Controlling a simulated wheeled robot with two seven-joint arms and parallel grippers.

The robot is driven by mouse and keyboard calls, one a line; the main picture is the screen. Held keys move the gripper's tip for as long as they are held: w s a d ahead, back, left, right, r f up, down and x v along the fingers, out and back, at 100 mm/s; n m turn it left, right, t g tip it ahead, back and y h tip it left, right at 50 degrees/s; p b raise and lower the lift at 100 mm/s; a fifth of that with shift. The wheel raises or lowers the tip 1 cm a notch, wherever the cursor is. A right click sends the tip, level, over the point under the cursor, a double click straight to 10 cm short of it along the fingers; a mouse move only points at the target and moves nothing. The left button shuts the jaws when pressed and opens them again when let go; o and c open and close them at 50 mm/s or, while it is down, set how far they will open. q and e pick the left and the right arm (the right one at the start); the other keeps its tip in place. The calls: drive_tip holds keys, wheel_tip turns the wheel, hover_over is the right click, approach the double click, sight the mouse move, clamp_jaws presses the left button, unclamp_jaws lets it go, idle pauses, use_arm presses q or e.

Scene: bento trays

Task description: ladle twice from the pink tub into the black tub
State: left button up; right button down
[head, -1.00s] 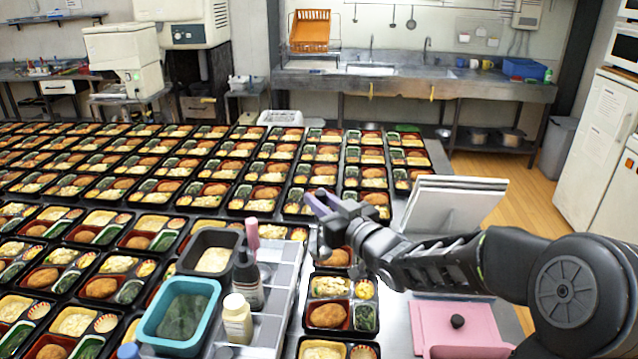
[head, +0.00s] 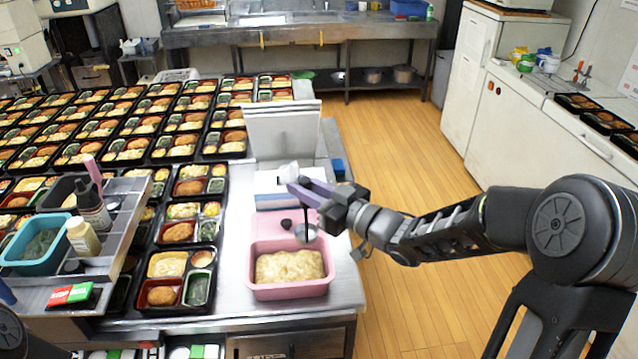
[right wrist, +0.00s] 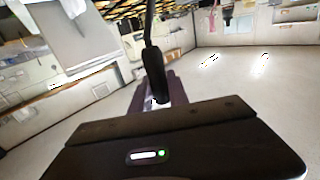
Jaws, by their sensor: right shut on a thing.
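The pink tub (head: 291,291) stands near the front edge of the steel counter, holding a pale, lumpy food. My right gripper (head: 308,190) is shut on the black handle of the ladle (head: 307,233). The ladle hangs roughly upright, its metal bowl above the back right part of the pink tub, apparently clear of the food. I cannot see inside the bowl. In the right wrist view the black handle (right wrist: 155,75) sits between the fingers. The black tub (head: 57,190) is on the grey rack at left, partly hidden by bottles. My left gripper is not in view.
A teal tub (head: 35,262), a dark bottle (head: 92,208) and a cream bottle (head: 82,238) stand near the black tub. Bento trays (head: 178,282) fill the space between the tubs.

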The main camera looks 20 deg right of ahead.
sight(303, 233)
drive_tip(key=shift+s+r, duration=0.2)
drive_tip(key=shift+r, duration=0.1)
drive_tip(key=shift+w+a, duration=0.25)
drive_tip(key=shift+a, duration=0.15)
drive_tip(key=shift+s+d+f, duration=0.1)
drive_tip(key=shift+d, duration=0.05)
drive_tip(key=shift+f+b, duration=0.45)
drive_tip(key=shift+f, duration=0.05)
wheel_tip(303, 233, down, 12)
drive_tip(key=b, duration=1)
drive_tip(key=shift+r, duration=0.3)
wheel_tip(303, 233, up, 11)
drive_tip(key=p, duration=0.8)
